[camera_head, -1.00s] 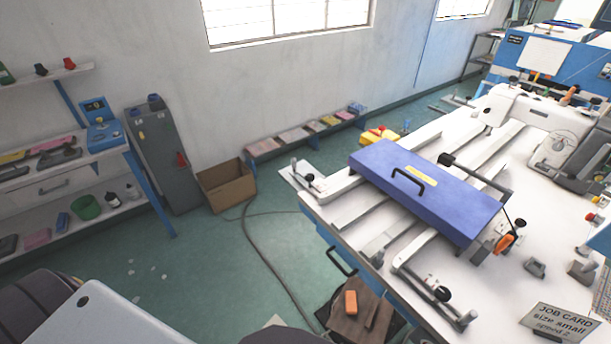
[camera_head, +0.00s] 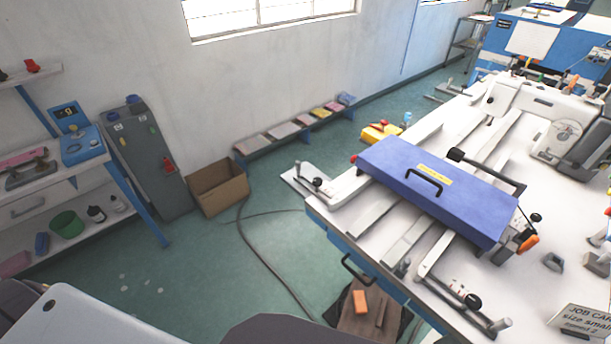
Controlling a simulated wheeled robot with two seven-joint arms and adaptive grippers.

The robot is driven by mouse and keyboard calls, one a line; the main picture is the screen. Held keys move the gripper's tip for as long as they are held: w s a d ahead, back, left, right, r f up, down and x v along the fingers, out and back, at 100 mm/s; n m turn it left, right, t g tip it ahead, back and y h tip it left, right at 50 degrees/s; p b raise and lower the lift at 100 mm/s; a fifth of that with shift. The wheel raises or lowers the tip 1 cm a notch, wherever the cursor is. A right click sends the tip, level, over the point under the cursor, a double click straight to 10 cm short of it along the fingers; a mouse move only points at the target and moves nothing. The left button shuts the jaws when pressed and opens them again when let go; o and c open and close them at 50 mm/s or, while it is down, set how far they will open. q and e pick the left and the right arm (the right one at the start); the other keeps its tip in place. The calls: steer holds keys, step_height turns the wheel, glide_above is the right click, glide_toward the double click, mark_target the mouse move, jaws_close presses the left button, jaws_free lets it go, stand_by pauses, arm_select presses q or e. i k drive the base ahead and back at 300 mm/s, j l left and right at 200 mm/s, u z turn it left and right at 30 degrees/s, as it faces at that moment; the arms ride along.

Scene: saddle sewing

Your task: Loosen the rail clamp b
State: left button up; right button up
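A white sewing table (camera_head: 470,262) stands at the right with pale rails on it and a blue plate (camera_head: 400,170) with a black handle lying across them. Black clamp knobs show on the rail hardware: one at the table's left corner (camera_head: 317,182), one at the near rail end (camera_head: 473,300) and one beside the plate's right end (camera_head: 536,217). I cannot tell which of them is rail clamp b, nor how tight any is. An orange-handled part (camera_head: 528,244) sits at the plate's right end. Neither of my grippers is in view.
A cardboard box (camera_head: 218,190), a grey cabinet (camera_head: 140,165) and a shelf bench (camera_head: 150,215) line the left wall. A dark cable crosses the green floor. A brown stool-like stand (camera_head: 345,318) with an orange block is by the table's near side. Floor between is open.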

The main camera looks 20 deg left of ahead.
mark_target(317, 181)
steer(key=i+j, duration=0.15)
steer(key=j, duration=0.25)
steer(key=i+j, duration=0.1)
steer(key=j, duration=0.25)
steer(key=i+j, duration=0.15)
steer(key=j, duration=0.25)
steer(key=i+j, duration=0.1)
steer(key=j, duration=0.25)
steer(key=u, duration=0.05)
